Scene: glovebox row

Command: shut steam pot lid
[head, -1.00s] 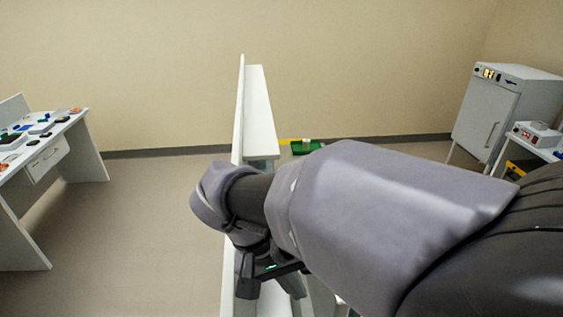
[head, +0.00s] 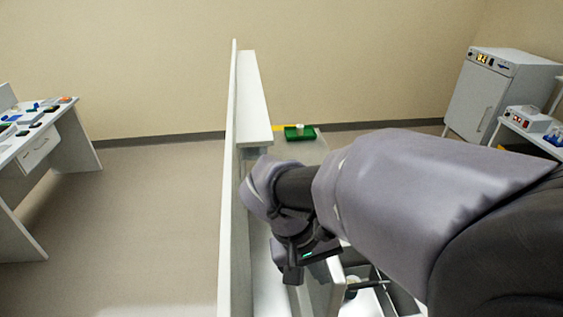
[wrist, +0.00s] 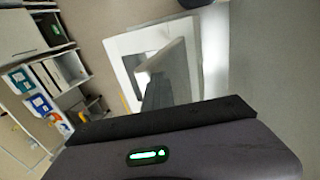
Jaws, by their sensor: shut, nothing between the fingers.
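My gripper (head: 293,277) hangs from my sleeved arm in the head view, beside the long white partition and above a pale surface. It is shut with nothing held. In the wrist view its dark body with a green light fills the bottom. I cannot make out a steam pot or its lid in either view; my arm hides much of the bench on the right. A small pale round thing (head: 352,284) shows in an open compartment under my arm, too small to tell what it is.
A tall white partition (head: 229,180) with a shelf (head: 254,100) stands close left of my gripper. A cluttered desk (head: 40,140) stands left, across open floor.

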